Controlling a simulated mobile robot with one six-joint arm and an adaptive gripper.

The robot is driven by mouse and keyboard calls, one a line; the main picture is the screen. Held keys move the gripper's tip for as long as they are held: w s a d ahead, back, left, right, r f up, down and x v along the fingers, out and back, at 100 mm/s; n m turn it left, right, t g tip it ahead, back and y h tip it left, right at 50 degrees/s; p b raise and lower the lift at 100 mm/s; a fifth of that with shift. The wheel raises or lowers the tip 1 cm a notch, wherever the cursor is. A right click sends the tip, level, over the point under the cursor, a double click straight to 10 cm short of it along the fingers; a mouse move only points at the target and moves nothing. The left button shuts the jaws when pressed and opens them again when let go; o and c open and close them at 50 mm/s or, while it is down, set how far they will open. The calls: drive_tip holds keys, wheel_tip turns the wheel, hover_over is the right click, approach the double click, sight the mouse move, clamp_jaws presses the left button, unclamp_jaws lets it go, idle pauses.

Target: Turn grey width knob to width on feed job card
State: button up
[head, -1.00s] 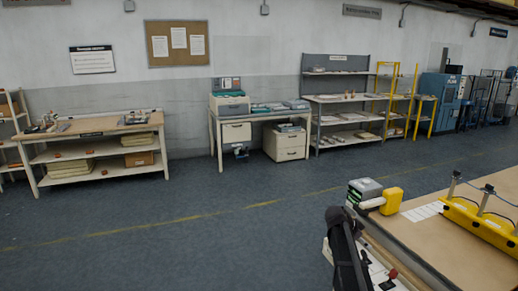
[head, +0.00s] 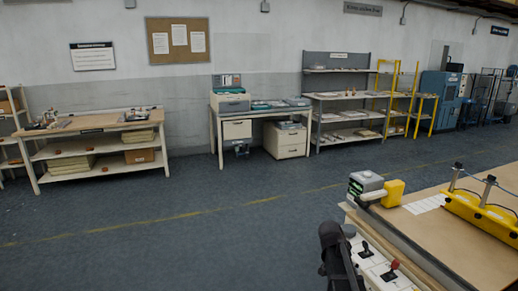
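My gripper (head: 338,257) is the dark shape at the bottom, right of centre, beside a pale control panel (head: 372,262) on the near end of a work table. Its fingertips cannot be made out. I cannot make out a grey width knob; part of the panel is hidden behind my gripper or cut off by the frame. A white sheet (head: 426,203) lies on the table; I cannot tell whether it is the feed job card.
The table (head: 460,239) fills the lower right, with a yellow bar fixture (head: 482,215) and a grey-topped box with a yellow part (head: 392,193) on it. Benches and shelves line the back wall. The floor (head: 200,235) between is clear.

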drive_tip(key=s+a+f+n+y+b, duration=0.2)
drive_tip(key=s+a+f+n, duration=0.1)
drive_tip(key=s+a, duration=0.25)
drive_tip(key=s+a+f+n+g+y+b, duration=0.1)
drive_tip(key=s+a+f+n+y, duration=0.1)
drive_tip(key=s+a+n, duration=0.3)
drive_tip(key=s+a+f+n+y+b, duration=0.1)
drive_tip(key=s+a+f+n+b, duration=0.15)
drive_tip(key=s, duration=0.35)
wheel_tip(320, 180, up, 12)
drive_tip(key=p, duration=1.3)
drive_tip(key=shift+a, duration=0.35)
